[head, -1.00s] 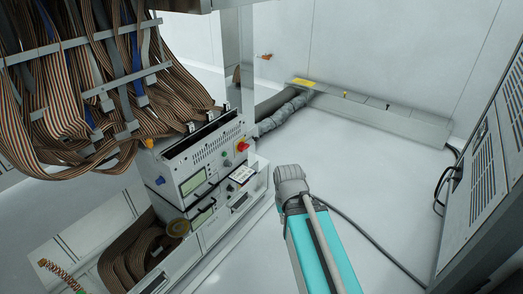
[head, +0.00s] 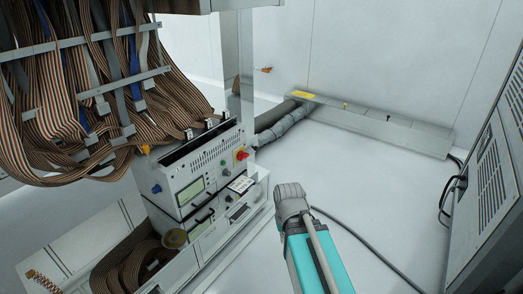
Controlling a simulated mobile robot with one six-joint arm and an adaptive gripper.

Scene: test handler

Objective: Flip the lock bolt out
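I cannot make out the lock bolt in the head view. The test unit (head: 188,187) is a light grey box with a small display, a red knob (head: 241,155) on a yellow base and a blue knob (head: 156,189). An orange-yellow knob (head: 145,149) sits at its upper left corner. My teal arm, with a grey joint at its upper end, rises from the bottom to the right of the unit, apart from it. My gripper is not in view, so its fingers and anything in them are hidden.
Ribbon cables (head: 100,150) hang from a frame above the unit. A wrapped hose (head: 283,125) runs behind it to a low metal duct (head: 370,125) along the wall. A grey cabinet (head: 490,190) stands at the right, with a black cable across the floor. Floor (head: 375,190) right of the arm is otherwise open.

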